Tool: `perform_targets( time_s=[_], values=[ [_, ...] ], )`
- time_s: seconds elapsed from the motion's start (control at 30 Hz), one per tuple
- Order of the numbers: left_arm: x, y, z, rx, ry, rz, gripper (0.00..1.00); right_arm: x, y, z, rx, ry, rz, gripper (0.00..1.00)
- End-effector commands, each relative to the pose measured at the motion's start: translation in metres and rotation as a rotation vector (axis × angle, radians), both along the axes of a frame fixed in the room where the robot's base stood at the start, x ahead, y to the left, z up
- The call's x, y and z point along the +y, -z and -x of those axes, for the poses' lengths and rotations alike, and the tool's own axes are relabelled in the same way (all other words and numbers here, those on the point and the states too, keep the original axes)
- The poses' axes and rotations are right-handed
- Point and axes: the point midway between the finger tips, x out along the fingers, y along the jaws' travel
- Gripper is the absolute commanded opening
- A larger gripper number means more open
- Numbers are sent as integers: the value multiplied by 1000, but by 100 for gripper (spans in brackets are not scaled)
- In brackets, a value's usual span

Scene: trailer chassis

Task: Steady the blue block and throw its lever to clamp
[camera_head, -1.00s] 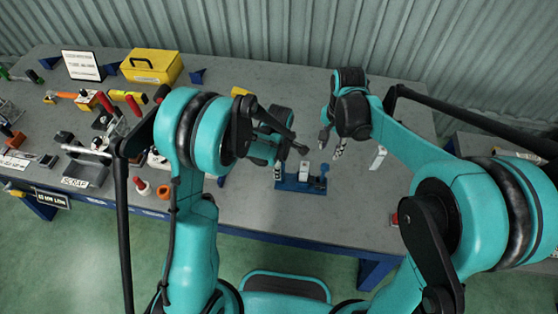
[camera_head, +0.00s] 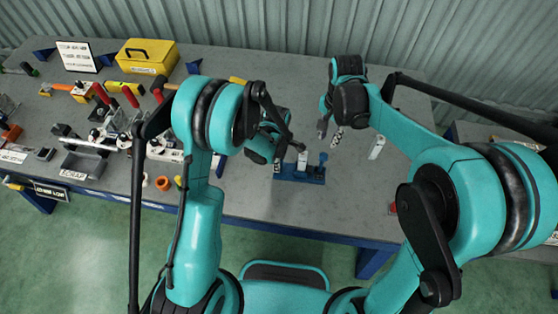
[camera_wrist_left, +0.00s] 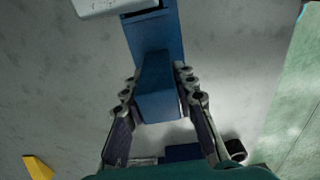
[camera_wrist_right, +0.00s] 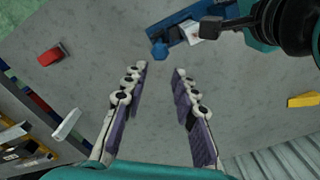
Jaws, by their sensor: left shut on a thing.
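The blue block (camera_head: 300,173) lies on the grey table in front of me, a long blue base with a white part (camera_head: 302,160) and a blue knob (camera_head: 323,158) standing on it. My left gripper (camera_wrist_left: 160,88) is shut on an upright blue piece at one end of the block (camera_wrist_left: 158,98), one finger on each side. My right gripper (camera_head: 329,133) is open and empty above the table, behind and right of the block. In the right wrist view the blue knob (camera_wrist_right: 160,50) sits beyond its spread fingertips. I cannot tell which part is the lever.
A small white upright block (camera_head: 377,147) stands right of the blue block, and a red piece (camera_wrist_right: 50,55) lies near the table edge. Tools and fixtures crowd the left side, with a yellow toolbox (camera_head: 146,56) at the back. The table between toolbox and right gripper is mostly clear.

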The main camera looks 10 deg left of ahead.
Motion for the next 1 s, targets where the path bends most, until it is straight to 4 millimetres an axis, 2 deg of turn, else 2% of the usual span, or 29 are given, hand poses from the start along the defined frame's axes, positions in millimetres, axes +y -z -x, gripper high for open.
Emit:
perform_targets(
  time_s=[0.03,0.07,0.17,0.27,0.8,1.0],
  values=[
    [0,0,0,-1,0,0,0,0,0,0,1,-9,1,8],
    [0,0,0,-1,0,0,0,1,0,0,1,-22,2,0],
    [0,0,0,-1,0,0,0,3,0,-1,4,-116,8,0],
    [0,0,0,-1,0,0,0,8,0,-2,13,-295,20,0],
    [0,0,0,-1,0,0,0,42,-4,-8,136,-1657,71,0],
    [0,0,0,-1,0,0,0,49,-5,-9,181,-1978,66,0]
  ],
)
